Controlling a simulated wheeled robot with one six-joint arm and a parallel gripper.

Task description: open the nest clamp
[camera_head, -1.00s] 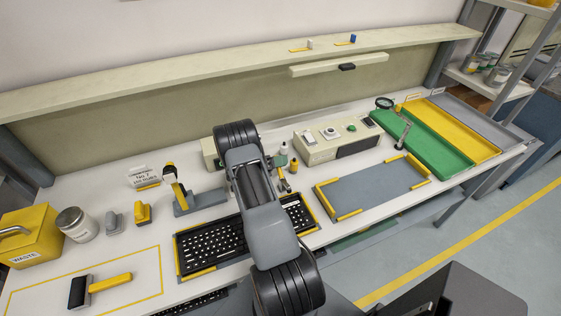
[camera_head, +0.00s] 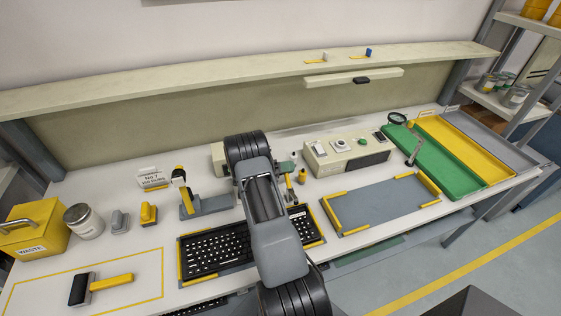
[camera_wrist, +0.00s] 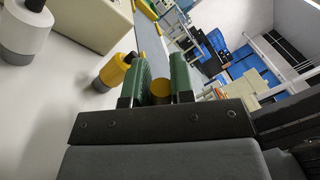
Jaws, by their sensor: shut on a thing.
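The keyboard nest holds a black keyboard (camera_head: 215,250) between yellow edge pieces (camera_head: 333,215), behind and under my arm. The yellow clamp handle (camera_head: 290,189) stands at the back edge of the nest, just right of my arm. My gripper (camera_head: 284,167) is mostly hidden by my arm in the head view. In the wrist view my gripper (camera_wrist: 160,88) has its green fingers on either side of the yellow, round-ended handle (camera_wrist: 161,91) and is shut on it. The rest of the clamp is hidden.
A yellow-topped bottle (camera_wrist: 112,71) stands close beside the fingers, with a white bottle (camera_wrist: 22,38) farther left. A beige control box (camera_head: 345,150) is behind right. A grey mat (camera_head: 385,205) with yellow corners lies right. A yellow-handled stand (camera_head: 205,203) is left.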

